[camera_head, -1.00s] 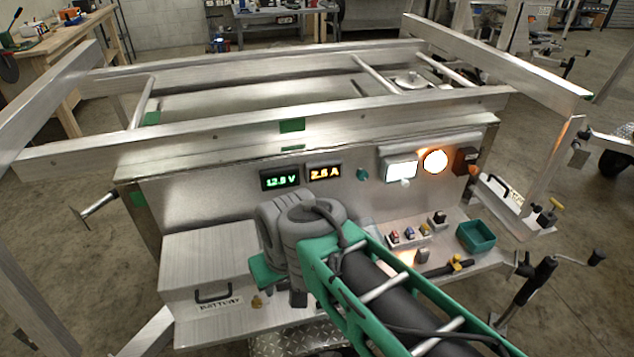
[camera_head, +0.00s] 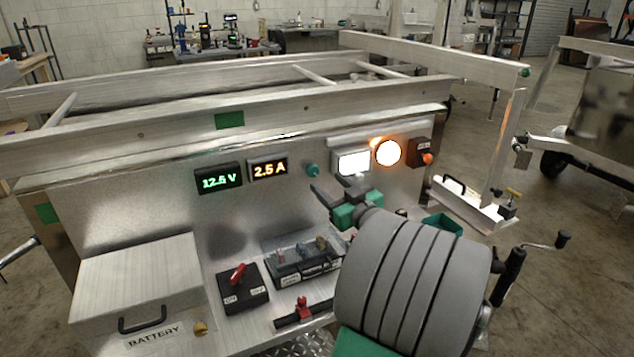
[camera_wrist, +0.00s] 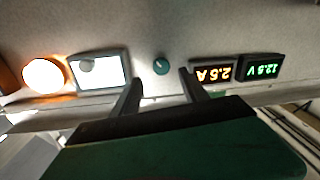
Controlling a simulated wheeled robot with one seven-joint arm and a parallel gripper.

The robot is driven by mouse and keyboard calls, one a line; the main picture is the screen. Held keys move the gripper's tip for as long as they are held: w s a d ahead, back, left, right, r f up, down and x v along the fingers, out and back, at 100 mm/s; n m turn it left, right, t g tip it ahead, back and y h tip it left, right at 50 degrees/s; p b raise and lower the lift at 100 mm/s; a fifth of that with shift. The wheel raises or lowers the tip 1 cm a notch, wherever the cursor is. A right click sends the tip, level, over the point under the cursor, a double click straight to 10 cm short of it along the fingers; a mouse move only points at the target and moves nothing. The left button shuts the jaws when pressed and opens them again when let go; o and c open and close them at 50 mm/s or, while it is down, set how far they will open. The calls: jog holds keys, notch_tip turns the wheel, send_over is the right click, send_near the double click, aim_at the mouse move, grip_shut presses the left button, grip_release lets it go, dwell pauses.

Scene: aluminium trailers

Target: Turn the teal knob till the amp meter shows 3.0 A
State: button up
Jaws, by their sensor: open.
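The teal knob (camera_head: 312,170) sits on the aluminium panel (camera_head: 120,220), between the amp meter and a lit white panel. In the wrist view, the knob (camera_wrist: 161,65) lies ahead of and between my open fingertips, apart from them. The amp meter (camera_head: 268,169) reads 2.5 A in orange; it appears upside down in the wrist view (camera_wrist: 213,74). My gripper (camera_head: 322,199) is open and empty, just below the knob in the head view. It also shows in the wrist view (camera_wrist: 160,78).
A green voltmeter (camera_head: 219,179) reads 12.5 V. A white lit panel (camera_head: 353,162), a glowing round lamp (camera_head: 388,153) and a red-orange switch (camera_head: 427,158) are right of the knob. Below are a black switch box (camera_head: 243,291), a fuse block (camera_head: 300,262) and a battery box (camera_head: 135,275).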

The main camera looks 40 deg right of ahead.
aim_at(314, 172)
jog(key=x, duration=0.6)
jog(key=shift+w, duration=0.15)
jog(key=shift+c, duration=0.4)
jog(key=shift+a, duration=0.1)
grip_shut()
